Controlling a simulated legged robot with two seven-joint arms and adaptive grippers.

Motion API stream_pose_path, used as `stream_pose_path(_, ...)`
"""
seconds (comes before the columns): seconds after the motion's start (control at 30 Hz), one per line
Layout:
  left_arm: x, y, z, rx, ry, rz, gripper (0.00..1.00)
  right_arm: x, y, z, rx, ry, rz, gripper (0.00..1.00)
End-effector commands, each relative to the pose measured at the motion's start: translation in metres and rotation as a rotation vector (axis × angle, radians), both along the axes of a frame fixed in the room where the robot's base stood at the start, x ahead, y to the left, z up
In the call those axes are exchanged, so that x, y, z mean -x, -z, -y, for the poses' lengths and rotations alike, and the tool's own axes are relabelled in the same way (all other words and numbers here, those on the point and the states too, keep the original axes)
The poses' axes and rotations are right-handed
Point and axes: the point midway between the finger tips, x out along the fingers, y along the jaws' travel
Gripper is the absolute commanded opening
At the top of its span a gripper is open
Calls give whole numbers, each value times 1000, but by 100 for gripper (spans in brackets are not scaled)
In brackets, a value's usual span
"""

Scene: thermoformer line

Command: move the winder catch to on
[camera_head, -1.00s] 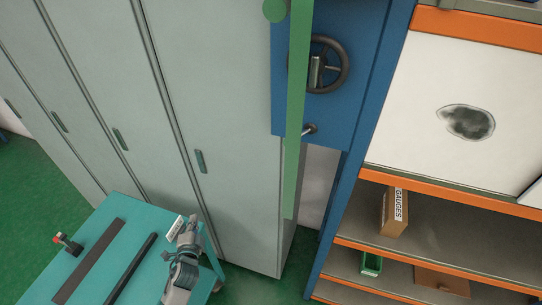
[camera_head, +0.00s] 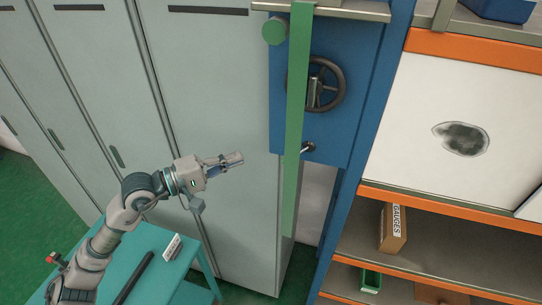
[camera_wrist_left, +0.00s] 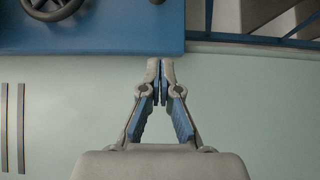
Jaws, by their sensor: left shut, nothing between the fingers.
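A blue panel (camera_head: 343,132) stands behind a green upright bar. It carries a dark handwheel (camera_head: 340,88) with a metal piece at its hub, and below that a small metal lever (camera_head: 308,147). I cannot read which of these is marked as the winder catch, or any on/off mark. My left gripper (camera_head: 238,158) is shut and empty, left of the lever and apart from it, in front of the grey cabinet. In the left wrist view its closed fingertips (camera_wrist_left: 160,75) point toward the panel's lower edge; part of the handwheel (camera_wrist_left: 50,8) shows top left.
A green bar (camera_head: 294,110) runs down past the panel's left side. Grey cabinet doors (camera_head: 225,90) fill the left. A teal table (camera_head: 150,275) is below my left arm. An orange-edged shelf (camera_head: 440,235) with a gauges box (camera_head: 392,228) stands right.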

Motion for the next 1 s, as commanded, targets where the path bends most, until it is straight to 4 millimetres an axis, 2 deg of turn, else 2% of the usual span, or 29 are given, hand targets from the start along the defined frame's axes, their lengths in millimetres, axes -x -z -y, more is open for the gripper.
stream_pose_path(0.03, -4, -5, 11, 3, 4, -1, 0, -1, -8, 0, 0, 0, 1, 40)
stream_pose_path(0.3, -31, -5, 64, 5, 4, -2, 0, -2, -29, -1, -1, -1, 4, 40)
stream_pose_path(0.4, -19, -5, 75, 1, 5, 0, 0, -2, -36, -1, -1, -1, 4, 40)
stream_pose_path(0.6, -4, -2, 86, 4, 3, -3, 0, -3, -44, -1, -1, -1, 5, 40)
stream_pose_path(1.0, -2, -1, 88, 5, 1, -2, 0, -3, -44, -1, -1, 0, 4, 40)
